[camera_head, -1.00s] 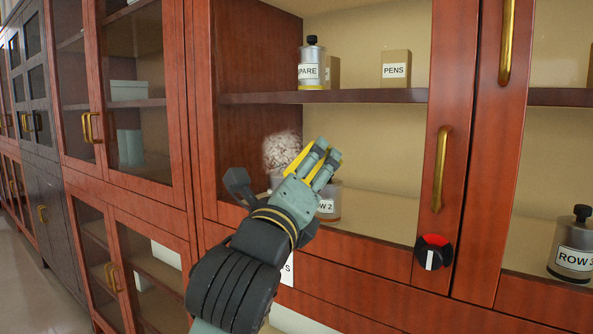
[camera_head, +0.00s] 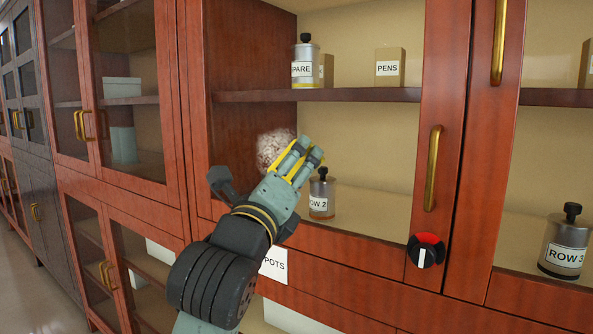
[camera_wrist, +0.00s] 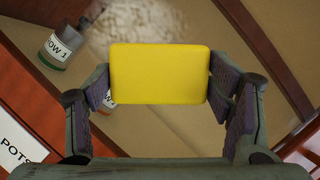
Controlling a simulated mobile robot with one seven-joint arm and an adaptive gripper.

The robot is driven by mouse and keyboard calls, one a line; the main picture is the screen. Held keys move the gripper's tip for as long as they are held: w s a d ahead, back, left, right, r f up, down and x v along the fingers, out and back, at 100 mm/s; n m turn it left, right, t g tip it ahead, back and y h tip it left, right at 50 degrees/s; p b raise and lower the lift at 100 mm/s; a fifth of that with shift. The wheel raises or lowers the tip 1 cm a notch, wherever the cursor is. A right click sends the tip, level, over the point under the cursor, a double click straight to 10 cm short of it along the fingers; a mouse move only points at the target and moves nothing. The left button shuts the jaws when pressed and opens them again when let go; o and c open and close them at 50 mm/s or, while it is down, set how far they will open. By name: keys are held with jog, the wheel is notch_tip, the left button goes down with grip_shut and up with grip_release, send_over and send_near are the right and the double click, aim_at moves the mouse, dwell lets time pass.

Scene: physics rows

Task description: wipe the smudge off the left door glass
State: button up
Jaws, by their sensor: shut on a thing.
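The smudge (camera_head: 272,148) is a whitish, blotchy patch on the left door glass (camera_head: 365,150). It also shows, pale and blurred, at the top of the wrist view (camera_wrist: 133,20). My gripper (camera_head: 304,153) is at the smudge's right edge in the head view and overlaps part of it. It is shut on a yellow sponge (camera_wrist: 160,74), held crosswise between both fingers in the wrist view. In the head view only thin yellow edges of the sponge show between the fingers. I cannot tell whether the sponge touches the glass.
Behind the glass stand the ROW 2 bottle (camera_head: 321,195), the SPARE bottle (camera_head: 306,66) and the PENS box (camera_head: 389,68). A brass handle (camera_head: 433,168) and a red-black knob (camera_head: 426,250) are to the right. The ROW 1 bottle (camera_wrist: 62,45) shows in the wrist view.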

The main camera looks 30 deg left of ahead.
jog(key=shift+w+a+p, duration=0.2)
jog(key=shift+a+p, duration=0.55)
jog(key=shift+a, duration=1.55)
jog(key=shift+w+a+p, duration=0.15)
jog(key=shift+a+p, duration=0.55)
jog(key=shift+a, duration=1.55)
jog(key=shift+w+r+p, duration=0.1)
jog(key=shift+r+p, duration=0.75)
jog(key=shift+p, duration=0.05)
jog(key=s+d+p, duration=0.1)
jog(key=d+p, duration=0.5)
jog(key=d, duration=0.6)
jog(key=shift+d, duration=0.35)
jog(key=shift+w+a+p, duration=0.1)
jog(key=shift+w+a, duration=0.05)
jog(key=shift+a, duration=2)
jog(key=shift+w+a+p, duration=0.15)
jog(key=shift+w+a, duration=0.05)
jog(key=shift+a, duration=1.9)
jog(key=shift+w+a+p, duration=0.1)
jog(key=shift+w+a, duration=0.05)
jog(key=shift+a, duration=2)
